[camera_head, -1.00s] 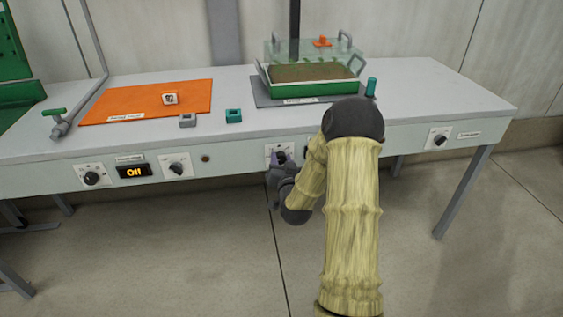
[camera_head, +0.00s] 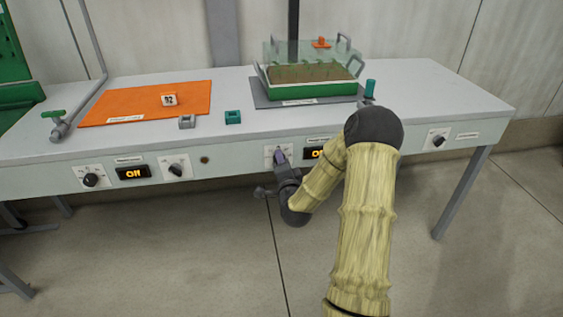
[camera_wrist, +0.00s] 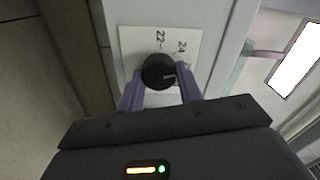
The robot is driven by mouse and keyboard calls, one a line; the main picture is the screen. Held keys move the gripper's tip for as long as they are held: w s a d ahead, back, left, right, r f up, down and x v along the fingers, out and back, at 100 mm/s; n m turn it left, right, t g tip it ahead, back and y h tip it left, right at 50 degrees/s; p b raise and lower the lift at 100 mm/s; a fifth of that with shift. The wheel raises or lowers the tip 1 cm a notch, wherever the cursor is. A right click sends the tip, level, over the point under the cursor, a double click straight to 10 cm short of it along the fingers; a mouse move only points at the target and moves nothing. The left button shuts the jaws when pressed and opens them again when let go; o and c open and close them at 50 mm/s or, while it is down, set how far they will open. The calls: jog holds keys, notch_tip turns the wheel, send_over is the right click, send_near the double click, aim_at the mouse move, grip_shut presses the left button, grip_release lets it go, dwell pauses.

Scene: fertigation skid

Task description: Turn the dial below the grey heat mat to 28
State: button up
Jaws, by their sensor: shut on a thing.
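The grey heat mat (camera_head: 262,95) lies on the bench under a green and white tray (camera_head: 318,90) of soil. The dial below it sits on a white plate (camera_head: 270,152) on the bench's front face. In the wrist view the dial is a round black knob (camera_wrist: 156,70) with a white mark toward its right side. The numbers 22 and 24 show on its plate (camera_wrist: 133,42); other numbers are hidden. My gripper (camera_head: 281,156) is shut on the knob, with a purple finger on each side. A lit display (camera_head: 313,153) right of the dial is partly hidden by my arm.
Another dial (camera_head: 438,141) is at far right. Floor in front is clear.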

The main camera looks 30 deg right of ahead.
jog(key=m+p, duration=0.1)
jog(key=m, duration=0.3)
jog(key=m+p, duration=0.1)
jog(key=m, duration=0.3)
jog(key=m+p, duration=0.1)
jog(key=m, duration=0.3)
jog(key=shift+f+p, duration=0.25)
jog(key=shift+p, duration=0.05)
jog(key=o, duration=1)
jog(key=shift+s, duration=0.15)
